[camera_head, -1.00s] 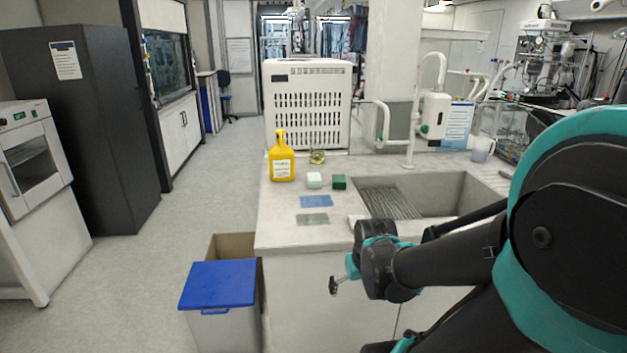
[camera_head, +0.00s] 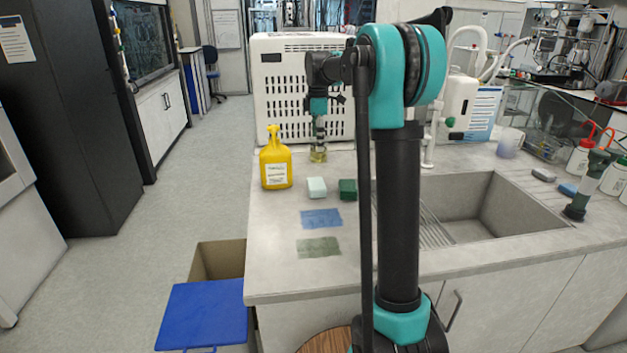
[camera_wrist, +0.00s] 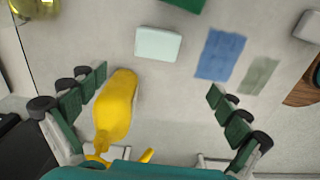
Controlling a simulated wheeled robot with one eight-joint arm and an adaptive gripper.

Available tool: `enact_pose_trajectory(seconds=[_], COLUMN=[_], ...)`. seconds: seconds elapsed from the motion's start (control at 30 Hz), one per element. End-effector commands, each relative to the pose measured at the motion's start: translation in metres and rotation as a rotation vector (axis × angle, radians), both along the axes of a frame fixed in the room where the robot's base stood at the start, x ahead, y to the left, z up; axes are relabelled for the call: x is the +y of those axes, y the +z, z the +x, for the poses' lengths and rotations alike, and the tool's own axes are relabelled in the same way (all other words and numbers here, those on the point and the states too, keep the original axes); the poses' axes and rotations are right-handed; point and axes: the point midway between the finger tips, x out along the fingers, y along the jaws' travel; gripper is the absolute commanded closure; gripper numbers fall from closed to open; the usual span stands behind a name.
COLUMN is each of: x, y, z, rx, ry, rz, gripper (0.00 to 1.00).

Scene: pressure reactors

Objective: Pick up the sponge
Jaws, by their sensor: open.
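Two small blocks lie on the counter: a pale mint block (camera_head: 316,188), also in the wrist view (camera_wrist: 158,43), and a dark green block (camera_head: 347,189), cut by the top edge in the wrist view (camera_wrist: 187,4). A grey pad (camera_head: 543,174) and a blue pad (camera_head: 568,190) lie right of the sink. I cannot tell for certain which is the sponge. My gripper (camera_head: 319,136) points down over the back of the counter, beyond the blocks. In the wrist view my gripper (camera_wrist: 158,88) is open and holds nothing; the mint block lies beyond its fingertips.
A yellow bottle (camera_head: 275,165) stands left of the blocks and shows beside the left finger in the wrist view (camera_wrist: 115,105). A small beaker (camera_head: 318,155) is just below my gripper. Blue (camera_head: 321,218) and green (camera_head: 319,247) cloths lie in front; the sink (camera_head: 480,205) is right.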

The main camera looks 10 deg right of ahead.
Motion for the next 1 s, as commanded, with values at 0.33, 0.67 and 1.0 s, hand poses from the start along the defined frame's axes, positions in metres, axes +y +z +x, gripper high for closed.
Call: enact_pose_trajectory(seconds=[0.33,0.67,1.0], x=[0.001,0.002,0.002], y=[-0.035,-0.099,-0.126], z=[0.007,0.006,0.005], rx=[0.01,0.009,0.009], ry=[0.043,0.041,0.041], rz=[-0.001,-0.001,-0.001], gripper=[0.0,0.0,0.0])
